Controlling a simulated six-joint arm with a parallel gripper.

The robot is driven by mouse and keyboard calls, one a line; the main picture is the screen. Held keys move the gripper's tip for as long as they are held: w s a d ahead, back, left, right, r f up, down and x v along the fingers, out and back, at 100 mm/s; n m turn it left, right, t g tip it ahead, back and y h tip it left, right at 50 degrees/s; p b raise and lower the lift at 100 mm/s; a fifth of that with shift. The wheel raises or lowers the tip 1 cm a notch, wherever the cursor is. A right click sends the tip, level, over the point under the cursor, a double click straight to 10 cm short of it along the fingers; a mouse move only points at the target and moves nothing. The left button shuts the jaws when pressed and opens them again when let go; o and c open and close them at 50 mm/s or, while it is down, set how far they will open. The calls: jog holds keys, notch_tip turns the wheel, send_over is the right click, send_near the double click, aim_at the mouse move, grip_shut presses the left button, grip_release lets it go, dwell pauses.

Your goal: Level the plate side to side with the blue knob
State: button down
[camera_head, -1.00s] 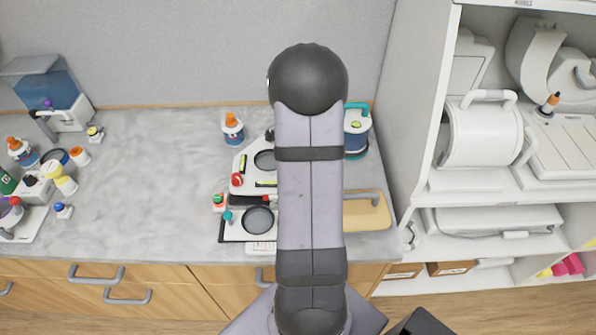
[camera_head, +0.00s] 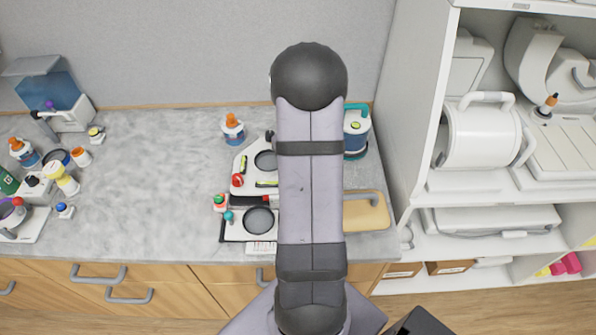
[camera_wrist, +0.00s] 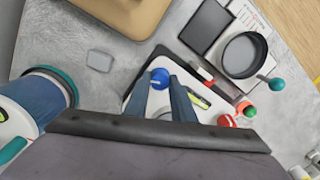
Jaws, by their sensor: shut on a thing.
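The white plate (camera_head: 248,176) lies on the bench, partly behind my arm in the head view. It carries yellow-green bubble vials; one vial (camera_head: 243,163) is at its left side and another (camera_wrist: 197,98) shows in the wrist view. The bubbles are too small to read. A red knob (camera_head: 237,180) is at the plate's front left, and it also shows in the wrist view (camera_wrist: 227,120). The blue knob (camera_wrist: 160,77) is at the plate's edge. My gripper (camera_wrist: 162,85) is shut on the blue knob, one finger on each side. My arm hides both knob and gripper in the head view.
A dark-framed tray with a round dark dish (camera_head: 258,219) sits in front of the plate. A teal-handled container (camera_head: 356,132) and a tan block (camera_head: 366,212) stand to the right. A bottle (camera_head: 232,129) stands behind.

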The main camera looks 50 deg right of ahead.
jog(key=m, duration=0.4)
jog(key=shift+m, duration=0.3)
jog(key=shift+m+p, duration=0.35)
jog(key=shift+m, duration=1.65)
jog(key=c, duration=1.5)
grip_release()
jog(key=shift+r, duration=0.1)
jog(key=shift+d+r+b, duration=0.15)
jog(key=shift+r+b, duration=0.45)
jog(key=shift+r, duration=1.2)
jog(key=shift+d+r+b, duration=0.15)
jog(key=shift+r+b, duration=0.4)
jog(key=shift+r, duration=1.2)
